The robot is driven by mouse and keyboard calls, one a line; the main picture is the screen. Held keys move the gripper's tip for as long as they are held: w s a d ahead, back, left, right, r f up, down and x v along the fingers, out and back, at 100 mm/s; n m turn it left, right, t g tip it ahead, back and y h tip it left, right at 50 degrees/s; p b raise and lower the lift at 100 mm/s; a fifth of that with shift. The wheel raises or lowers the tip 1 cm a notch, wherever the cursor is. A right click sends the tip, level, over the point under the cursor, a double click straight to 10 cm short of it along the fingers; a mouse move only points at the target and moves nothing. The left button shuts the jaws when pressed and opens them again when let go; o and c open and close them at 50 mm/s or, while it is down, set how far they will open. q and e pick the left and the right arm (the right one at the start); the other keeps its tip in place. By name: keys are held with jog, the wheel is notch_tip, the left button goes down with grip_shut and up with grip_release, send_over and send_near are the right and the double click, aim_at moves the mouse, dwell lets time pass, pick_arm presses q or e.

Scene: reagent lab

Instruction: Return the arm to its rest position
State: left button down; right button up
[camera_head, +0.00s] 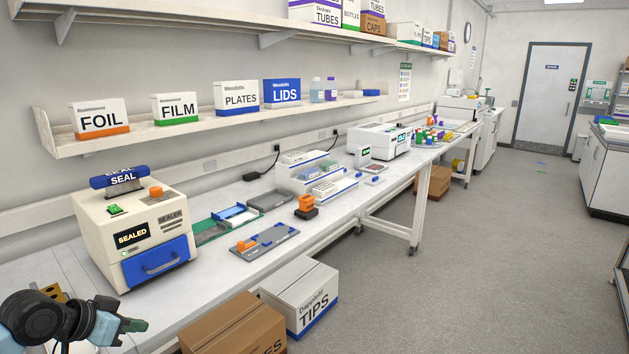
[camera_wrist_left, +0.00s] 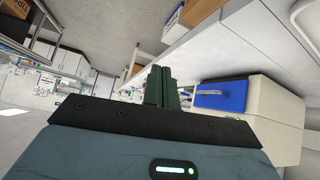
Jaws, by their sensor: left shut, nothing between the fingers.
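My left gripper (camera_head: 135,325) is at the lower left of the head view, in front of the bench's near edge and below the sealer. Its dark green fingers are together with nothing between them, and they also show in the left wrist view (camera_wrist_left: 161,87). The cream heat sealer (camera_head: 131,228) stands on the bench above and behind the gripper, with its blue drawer front (camera_head: 158,262) closed and its display reading SEALED. The gripper is apart from it. The right gripper does not show.
The white bench (camera_head: 330,212) runs away to the right, with a grey tray (camera_head: 264,242) and an orange-topped device (camera_head: 306,206) on it. A cardboard box (camera_head: 232,325) and a white TIPS box (camera_head: 299,295) stand on the floor beside it. The grey floor (camera_head: 470,260) at right is clear.

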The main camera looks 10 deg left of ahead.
pick_arm(q)
jog(key=s+d+f, duration=0.3)
jog(key=f, duration=0.4)
jog(key=s+d+f+y, duration=0.1)
jog(key=s+d+f, duration=0.3)
jog(key=f, duration=0.4)
jog(key=s+d+f, duration=0.3)
jog(key=f, duration=0.4)
jog(key=s+d+f, duration=0.3)
jog(key=s+d, duration=0.3)
jog(key=d, duration=0.1)
jog(key=s+d+f, duration=0.3)
jog(key=s+d, duration=0.3)
jog(key=d, duration=0.2)
jog(key=shift+s+f+t, duration=0.25)
jog(key=shift+t, duration=0.15)
